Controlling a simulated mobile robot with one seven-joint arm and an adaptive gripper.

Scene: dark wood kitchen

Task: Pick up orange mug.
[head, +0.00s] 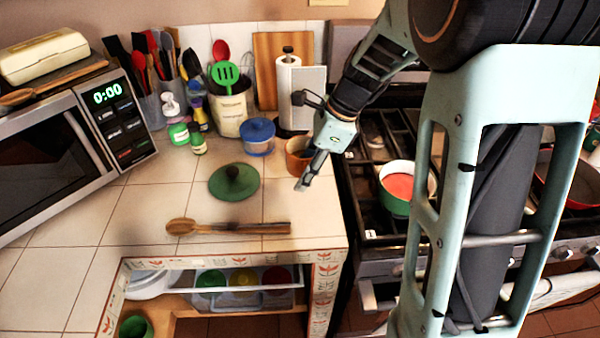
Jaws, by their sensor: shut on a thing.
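The orange mug (296,159) is at the right end of the tiled counter, near the stove, and is partly hidden behind my gripper. My gripper (304,184) comes down from the upper right over the mug's right side, fingers pointing down and left. It is shut on the mug. The exact contact of the fingers on the mug is hard to see at this size, and I cannot tell whether the mug is touching the counter.
A blue lidded jar (258,138) stands just left of the mug, with a paper towel holder (288,85) behind. A green lid (234,182) and wooden spoons (225,228) lie in front. The stove (375,228) with a pot (397,190) is right.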

